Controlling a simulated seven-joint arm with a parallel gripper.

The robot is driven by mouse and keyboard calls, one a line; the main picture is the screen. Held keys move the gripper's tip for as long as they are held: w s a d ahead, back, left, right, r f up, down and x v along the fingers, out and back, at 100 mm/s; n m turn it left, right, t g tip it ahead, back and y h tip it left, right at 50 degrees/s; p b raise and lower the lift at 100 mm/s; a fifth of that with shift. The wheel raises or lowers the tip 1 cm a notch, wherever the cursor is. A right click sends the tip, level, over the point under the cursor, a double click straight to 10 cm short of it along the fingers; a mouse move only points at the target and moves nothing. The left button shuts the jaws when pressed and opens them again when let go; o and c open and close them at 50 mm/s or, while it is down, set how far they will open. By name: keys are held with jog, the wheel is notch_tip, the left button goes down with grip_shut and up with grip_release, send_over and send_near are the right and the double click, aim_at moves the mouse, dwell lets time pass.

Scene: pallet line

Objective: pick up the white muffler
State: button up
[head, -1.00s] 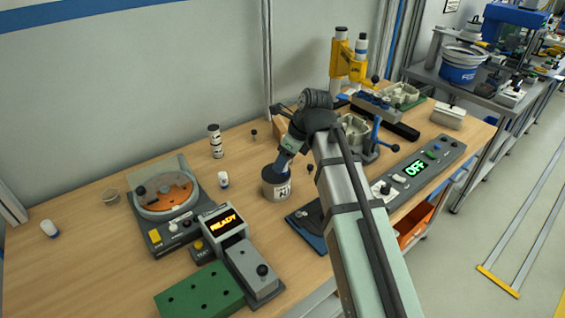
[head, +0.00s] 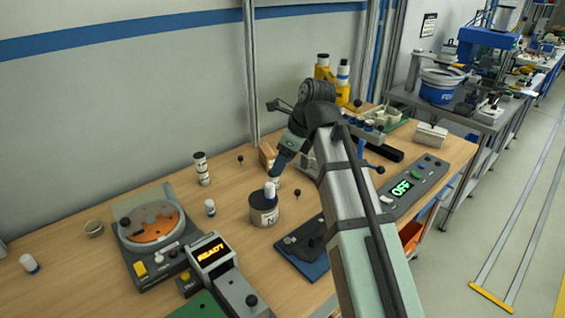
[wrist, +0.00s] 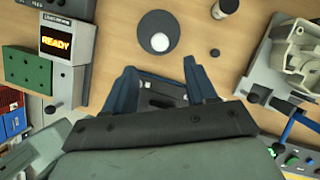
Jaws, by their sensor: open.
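A small white rounded piece (head: 270,191), which I take for the white muffler, stands on top of a dark canister (head: 264,214) with a pale label. In the wrist view the white piece (wrist: 160,42) is a pale disc on the round dark canister top (wrist: 146,24), just beyond my fingertips. My gripper (wrist: 160,72) is open with nothing between its fingers. In the head view my gripper (head: 277,172) points down just above and beside the white piece; whether they touch is unclear.
A turntable device (head: 150,235), a READY display box (head: 212,251) and a black-and-white cylinder (head: 202,169) are nearby. Grey fixtures (wrist: 299,48) stand to the right.

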jog(key=shift+o, duration=0.2)
jog(key=n+g+h, duration=0.1)
jog(key=n+h, duration=0.3)
jog(key=n, duration=0.1)
send_over(210, 201)
notch_tip(210, 201, down, 6)
notch_tip(210, 201, down, 14)
jog(key=shift+r, duration=0.1)
grip_shut()
dwell(0.9)
jog(key=shift+r, duration=0.1)
